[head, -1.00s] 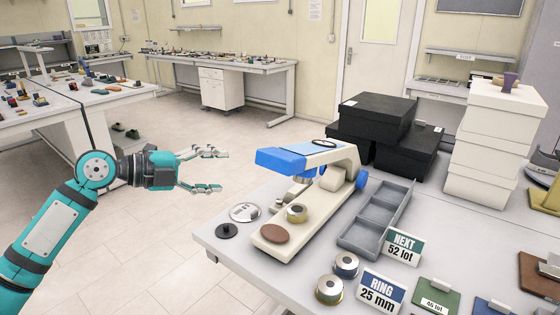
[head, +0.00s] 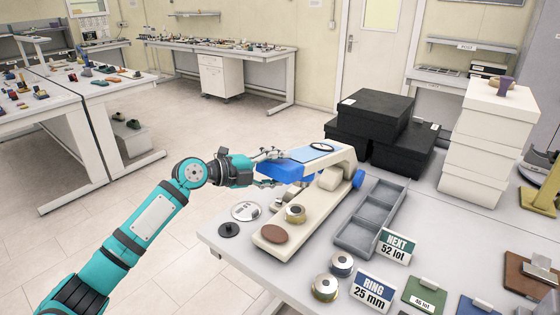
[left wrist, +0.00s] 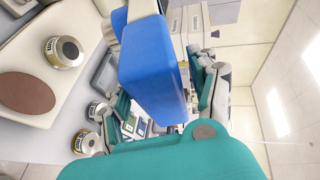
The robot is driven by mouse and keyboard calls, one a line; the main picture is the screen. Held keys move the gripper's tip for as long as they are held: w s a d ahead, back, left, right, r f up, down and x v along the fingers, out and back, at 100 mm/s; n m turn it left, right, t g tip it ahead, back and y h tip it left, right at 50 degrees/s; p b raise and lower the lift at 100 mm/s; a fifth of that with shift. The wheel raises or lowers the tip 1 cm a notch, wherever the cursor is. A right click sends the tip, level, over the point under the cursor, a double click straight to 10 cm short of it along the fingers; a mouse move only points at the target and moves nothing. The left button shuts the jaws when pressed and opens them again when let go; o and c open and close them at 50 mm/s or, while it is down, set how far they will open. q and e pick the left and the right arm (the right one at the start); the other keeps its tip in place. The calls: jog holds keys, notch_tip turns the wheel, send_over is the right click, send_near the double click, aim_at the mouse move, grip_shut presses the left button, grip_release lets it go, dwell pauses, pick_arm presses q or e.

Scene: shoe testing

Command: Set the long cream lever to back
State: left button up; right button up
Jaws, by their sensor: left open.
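The long cream lever (head: 343,158) is the upper arm of a press-like device on the table in the head view. Its blue end (head: 286,170) points left over a cream base (head: 270,236). My left gripper (head: 272,168) is open at this blue end, with one finger above and one lower beside it. In the left wrist view the blue end (left wrist: 150,65) fills the middle between my fingers; I cannot tell whether they touch it. The gripper hides part of the lever's tip. My right gripper is not in view.
Black boxes (head: 386,108) and white boxes (head: 497,130) stand behind. The floor left of the table is clear.

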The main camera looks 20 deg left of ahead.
pick_arm(q)
jog(key=shift+w+d+f, duration=0.1)
jog(key=shift+w+d, duration=0.25)
jog(key=shift+d, duration=0.05)
grip_shut()
